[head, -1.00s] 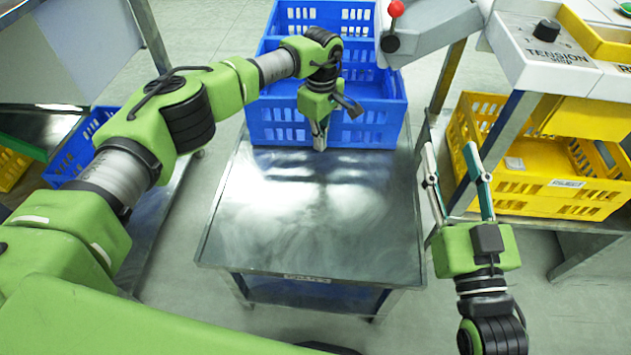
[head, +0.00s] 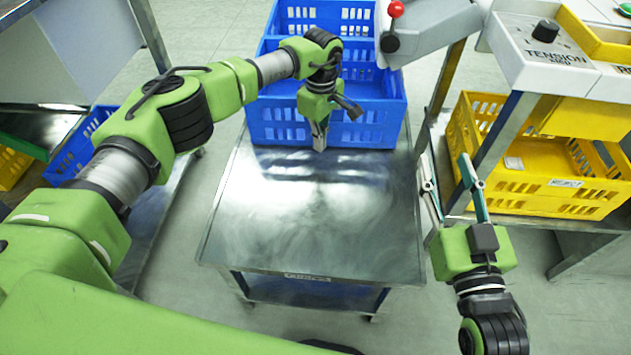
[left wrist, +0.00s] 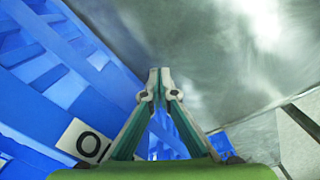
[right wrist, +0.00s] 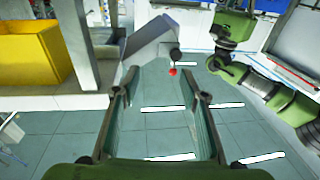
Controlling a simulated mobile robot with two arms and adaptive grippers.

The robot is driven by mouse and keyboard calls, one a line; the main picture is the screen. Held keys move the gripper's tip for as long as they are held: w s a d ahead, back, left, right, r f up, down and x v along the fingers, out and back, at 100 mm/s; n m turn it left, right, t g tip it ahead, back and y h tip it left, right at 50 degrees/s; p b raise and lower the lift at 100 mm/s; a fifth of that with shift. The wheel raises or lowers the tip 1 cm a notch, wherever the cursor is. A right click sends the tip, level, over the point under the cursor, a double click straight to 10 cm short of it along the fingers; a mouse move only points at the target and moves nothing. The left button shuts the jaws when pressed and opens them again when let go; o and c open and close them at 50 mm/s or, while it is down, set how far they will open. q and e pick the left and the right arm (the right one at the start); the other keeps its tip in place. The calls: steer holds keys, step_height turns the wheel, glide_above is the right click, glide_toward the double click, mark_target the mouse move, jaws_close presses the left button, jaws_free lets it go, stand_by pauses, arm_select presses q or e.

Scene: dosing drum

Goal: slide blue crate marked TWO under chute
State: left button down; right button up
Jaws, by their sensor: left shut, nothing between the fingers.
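A blue slatted crate (head: 375,125) stands at the far end of the steel table (head: 310,220). Its face markings are not readable in the head view. In the left wrist view, a white label (left wrist: 85,142) on the blue crate wall shows only part of its lettering, an "O" and a stroke. My left gripper (head: 320,143) is shut and empty, pointing down at the crate's near wall; I cannot tell if it touches. My right gripper (head: 445,175) is open and empty, right of the table. I cannot make out a chute for certain.
A grey machine arm with a red-knobbed lever (head: 396,10) reaches over near the crate's right side. A yellow crate (head: 540,195) sits on a stand at right, under a tension control panel (head: 545,50). Another blue crate (head: 80,150) is at left. The table's near part is bare.

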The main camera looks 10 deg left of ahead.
arm_select(q)
steer(key=shift+r, duration=0.1)
steer(key=shift+r+p, duration=0.55)
steer(key=shift+r, duration=0.2)
step_height(320, 180, up, 12)
steer(key=p, duration=0.7)
steer(key=shift+r+p, duration=0.15)
steer(key=shift+p, duration=0.2)
arm_select(e)
steer(key=s+d+f+g+h, duration=0.2)
steer(key=s+d+f+g, duration=0.1)
steer(key=s+f+g, duration=0.4)
steer(key=s+d+f+g+h, duration=0.2)
steer(key=s+f+g, duration=0.6)
steer(key=f, duration=0.8)
steer(key=shift+s+d+m, duration=0.4)
steer(key=shift+s+d, duration=0.85)
steer(key=shift+s, duration=0.2)
